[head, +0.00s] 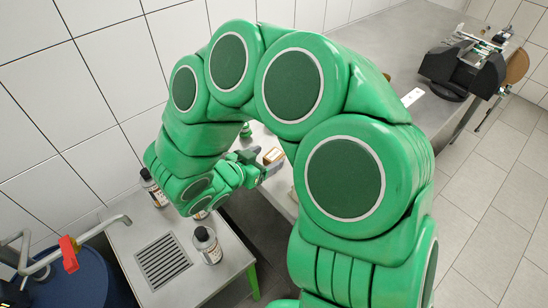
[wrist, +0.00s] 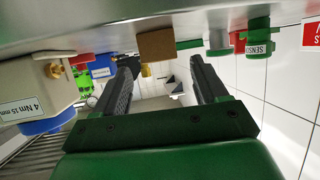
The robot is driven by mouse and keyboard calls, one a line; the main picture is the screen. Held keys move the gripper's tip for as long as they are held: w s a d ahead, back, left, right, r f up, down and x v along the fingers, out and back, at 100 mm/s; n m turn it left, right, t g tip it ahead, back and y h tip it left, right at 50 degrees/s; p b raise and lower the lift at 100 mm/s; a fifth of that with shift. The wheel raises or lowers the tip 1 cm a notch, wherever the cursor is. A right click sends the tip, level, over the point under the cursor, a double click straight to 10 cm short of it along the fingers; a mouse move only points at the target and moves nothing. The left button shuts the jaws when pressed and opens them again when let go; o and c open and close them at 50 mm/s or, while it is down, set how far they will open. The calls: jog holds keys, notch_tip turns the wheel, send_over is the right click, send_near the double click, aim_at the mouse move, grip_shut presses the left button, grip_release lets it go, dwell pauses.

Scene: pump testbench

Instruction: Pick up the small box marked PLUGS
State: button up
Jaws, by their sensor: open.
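A small brown box (wrist: 156,46) shows in the wrist view, beyond my fingertips and slightly to their left. No marking is readable on the face I see. In the head view a small brown box with a pale top (head: 273,155) sits on the bench close to my gripper (head: 268,168); it looks like the same one. In the wrist view my gripper (wrist: 164,64) is open and empty, its two dark fingers apart. The box is apart from the fingers there. My arm covers much of the bench around it in the head view.
The wrist view shows a beige block with a blue part (wrist: 38,95), a blue labelled item (wrist: 103,72), and a green item marked SENS (wrist: 258,46). In the head view, bottles (head: 207,246) stand near a drain grate (head: 163,260). A black device (head: 462,68) is far right.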

aim_at(273, 156)
jog(key=x, duration=0.2)
jog(key=shift+w+d+f, duration=0.1)
jog(key=shift+w+f, duration=0.15)
jog(key=shift+f, duration=0.15)
jog(key=shift+x, duration=1.05)
jog(key=c, duration=1.1)
jog(key=shift+o, duration=0.2)
jog(key=shift+r, duration=0.1)
